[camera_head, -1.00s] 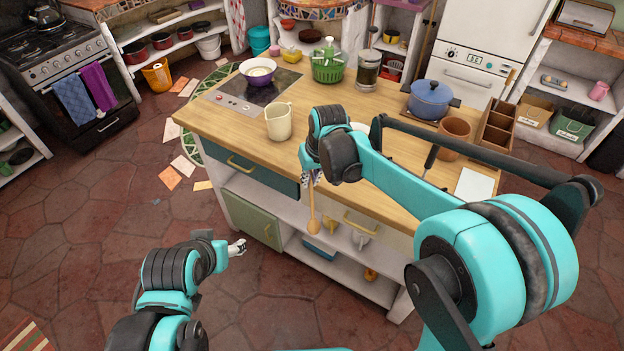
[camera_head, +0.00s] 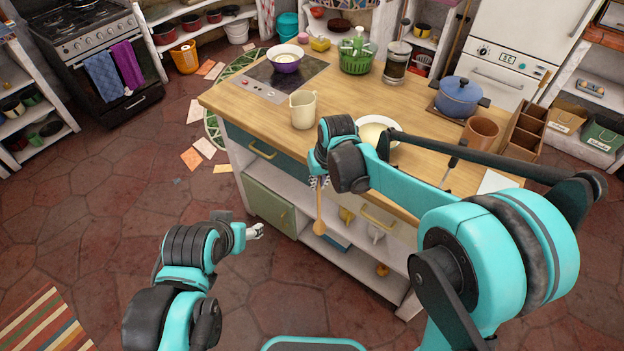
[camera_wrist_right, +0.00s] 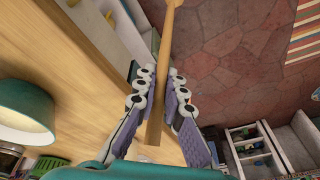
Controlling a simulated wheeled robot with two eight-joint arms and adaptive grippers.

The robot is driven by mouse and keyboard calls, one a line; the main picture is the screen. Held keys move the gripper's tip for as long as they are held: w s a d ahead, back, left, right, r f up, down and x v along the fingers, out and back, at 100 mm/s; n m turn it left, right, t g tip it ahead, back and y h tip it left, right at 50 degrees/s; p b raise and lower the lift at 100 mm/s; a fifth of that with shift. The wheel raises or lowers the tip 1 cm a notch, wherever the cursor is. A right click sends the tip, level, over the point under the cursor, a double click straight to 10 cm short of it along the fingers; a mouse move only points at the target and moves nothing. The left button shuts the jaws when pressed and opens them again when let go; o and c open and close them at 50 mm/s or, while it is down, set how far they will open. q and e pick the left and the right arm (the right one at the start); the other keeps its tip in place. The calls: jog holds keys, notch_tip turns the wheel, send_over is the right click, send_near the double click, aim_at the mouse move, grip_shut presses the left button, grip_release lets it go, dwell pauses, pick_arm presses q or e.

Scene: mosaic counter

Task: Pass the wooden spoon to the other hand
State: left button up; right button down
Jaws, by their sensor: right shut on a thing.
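The wooden spoon (camera_head: 319,226) hangs bowl-down from my right gripper (camera_head: 319,182), in front of the counter's near side. In the right wrist view, the fingers of my right gripper (camera_wrist_right: 157,95) are shut on the spoon's handle (camera_wrist_right: 163,50), and the bowl end runs out of the top of that view. My left gripper (camera_head: 256,231) is low and to the left of the spoon, apart from it, and points right toward the counter. Its fingers are small and pale, and I cannot tell whether they are open.

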pick_arm(q)
jog(key=shift+s, duration=0.1)
jog(key=shift+c, duration=1.2)
jog(key=shift+d, duration=0.1)
jog(key=c, duration=0.3)
jog(key=w+d+f+m+t+y, duration=0.1)
jog(key=w+d+f+m, duration=0.1)
jog(key=d+m, duration=0.55)
jog(key=w+d+f+m+y, duration=0.15)
jog(key=d+m, duration=0.25)
jog(key=m, duration=0.7)
jog(key=s+d+r+m+t+h, duration=0.25)
jog(key=d+m+t, duration=0.25)
jog(key=d+m, duration=1.05)
jog(key=w+a+f+m, duration=0.1)
jog(key=w+f, duration=0.4)
jog(key=w, duration=0.5)
jog(key=shift+f+t, duration=0.25)
jog(key=shift+t, duration=0.05)
pick_arm(e)
jog(key=s+d+r, duration=0.5)
jog(key=d+r, duration=0.4)
jog(key=shift+s+r, duration=0.15)
jog(key=shift+r, duration=0.15)
